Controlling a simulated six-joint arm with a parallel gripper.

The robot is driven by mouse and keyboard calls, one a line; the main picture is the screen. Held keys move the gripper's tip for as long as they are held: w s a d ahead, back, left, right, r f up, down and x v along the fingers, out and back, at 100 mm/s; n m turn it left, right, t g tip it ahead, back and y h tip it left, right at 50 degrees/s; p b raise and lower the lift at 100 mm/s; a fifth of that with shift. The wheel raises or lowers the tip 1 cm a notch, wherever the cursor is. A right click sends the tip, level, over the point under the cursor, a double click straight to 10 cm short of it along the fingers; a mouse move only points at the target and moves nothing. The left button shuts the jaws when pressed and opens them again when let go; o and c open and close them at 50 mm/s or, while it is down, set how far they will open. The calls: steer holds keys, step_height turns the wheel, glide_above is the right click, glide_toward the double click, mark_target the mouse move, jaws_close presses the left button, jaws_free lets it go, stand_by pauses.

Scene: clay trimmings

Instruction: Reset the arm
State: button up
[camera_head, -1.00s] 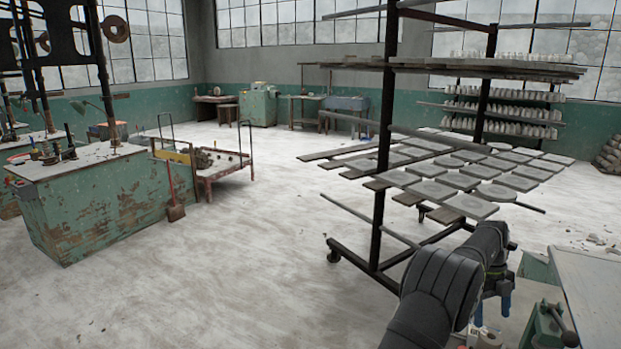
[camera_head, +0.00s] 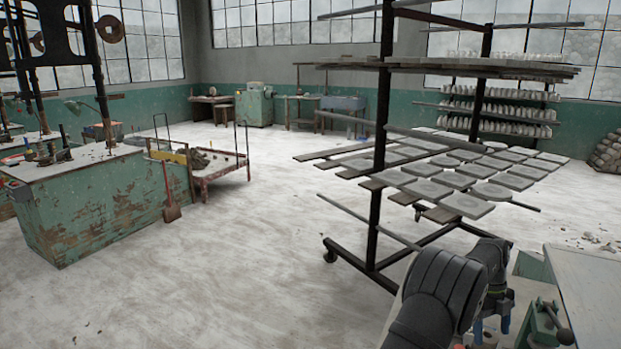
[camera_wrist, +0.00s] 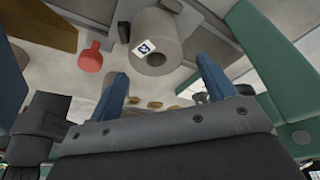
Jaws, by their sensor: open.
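My arm (camera_head: 446,290) reaches in from the bottom of the head view, bent at the wrist. My gripper (camera_wrist: 161,67) shows two blue fingers set well apart in the wrist view, with nothing held between them. Beyond the fingers, a grey cylinder (camera_wrist: 172,27) with a round hole and a small white label appears in the wrist view. A red object (camera_wrist: 90,57) is to its left. In the head view the gripper is small and partly hidden by my arm, above a bench area at the lower right.
A dark wheeled rack (camera_head: 379,180) with boards of grey slabs (camera_head: 467,205) stands just beyond my arm. A pale bench (camera_head: 590,290) with a green vise-like tool (camera_head: 543,325) is at the right. A green cabinet (camera_head: 110,205) and cart (camera_head: 222,172) are left; open floor lies between.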

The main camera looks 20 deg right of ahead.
step_height(320, 180, up, 6)
steer(key=shift+f, duration=0.15)
steer(key=shift+s+a+n, duration=0.2)
steer(key=shift+s+n, duration=0.05)
steer(key=shift+n, duration=0.05)
steer(key=s+a+f+n+t+h, duration=0.1)
steer(key=s+a+n+t, duration=0.1)
steer(key=s+a+n, duration=0.5)
steer(key=s+a+f+n+t+h, duration=0.1)
steer(key=s+a+n+t+h, duration=0.1)
steer(key=s+a+n, duration=0.6)
steer(key=shift+a+f+n+t, duration=0.25)
steer(key=shift+a+n, duration=1.45)
steer(key=shift+n, duration=1.7)
steer(key=shift+r, duration=0.1)
steer(key=shift+o, duration=0.4)
steer(key=o, duration=0.4)
steer(key=shift+o, duration=0.2)
